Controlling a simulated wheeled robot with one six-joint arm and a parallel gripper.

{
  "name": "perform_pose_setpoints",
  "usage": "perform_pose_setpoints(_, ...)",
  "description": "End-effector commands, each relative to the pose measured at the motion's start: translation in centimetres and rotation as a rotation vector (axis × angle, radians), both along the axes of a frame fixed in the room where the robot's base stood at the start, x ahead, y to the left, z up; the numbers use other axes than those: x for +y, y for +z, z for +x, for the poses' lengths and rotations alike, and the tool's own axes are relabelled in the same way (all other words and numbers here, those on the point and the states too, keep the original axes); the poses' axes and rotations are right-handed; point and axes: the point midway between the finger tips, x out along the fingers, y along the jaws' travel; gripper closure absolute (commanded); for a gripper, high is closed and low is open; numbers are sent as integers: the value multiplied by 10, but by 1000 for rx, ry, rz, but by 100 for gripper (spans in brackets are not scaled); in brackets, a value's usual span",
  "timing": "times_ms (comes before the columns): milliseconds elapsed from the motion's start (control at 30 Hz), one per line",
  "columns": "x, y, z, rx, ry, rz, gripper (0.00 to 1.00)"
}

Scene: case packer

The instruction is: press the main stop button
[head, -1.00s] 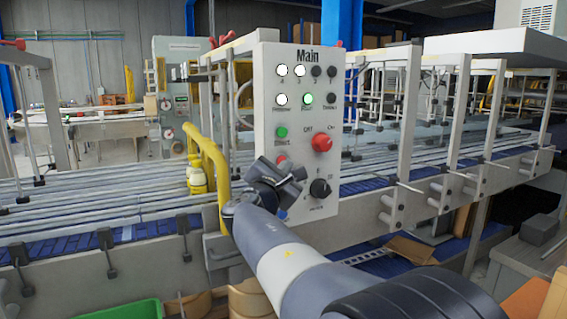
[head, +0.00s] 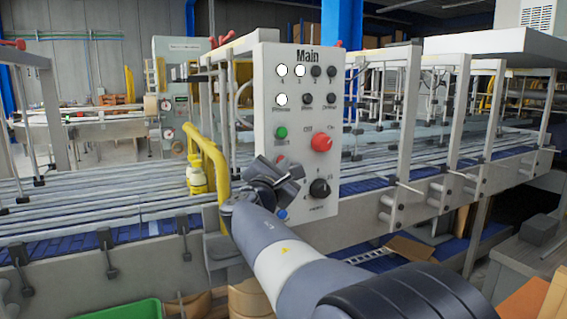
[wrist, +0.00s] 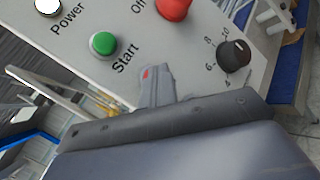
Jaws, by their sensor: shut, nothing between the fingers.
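The grey control panel (head: 307,225) headed "Main" stands upright at the picture's middle. A red button (head: 281,160), most likely the stop button, shows only as a sliver below the green Start button (head: 280,132); my gripper hides the rest. My gripper (head: 287,170) is shut and empty, with its tip at the panel over that red button. In the wrist view my fingertip (wrist: 157,78) lies against or very near the panel, below the green Start button (wrist: 103,44). A small red spot shows there. I cannot tell contact for certain.
A red off/on knob (head: 321,143) and a black dial (head: 319,188) sit right of my gripper. A blue button (head: 282,214) is below. Three white lamps are lit; the lamp beside the lower one (head: 307,99) is dark. A yellow rail (head: 214,160) stands close left.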

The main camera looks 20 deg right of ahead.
Motion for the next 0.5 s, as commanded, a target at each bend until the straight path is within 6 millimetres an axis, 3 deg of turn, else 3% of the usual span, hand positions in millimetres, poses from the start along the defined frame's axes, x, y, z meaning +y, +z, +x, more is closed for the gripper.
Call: perform_pose_setpoints(500, 0, 0, -18, 1, 0, -1, 100)
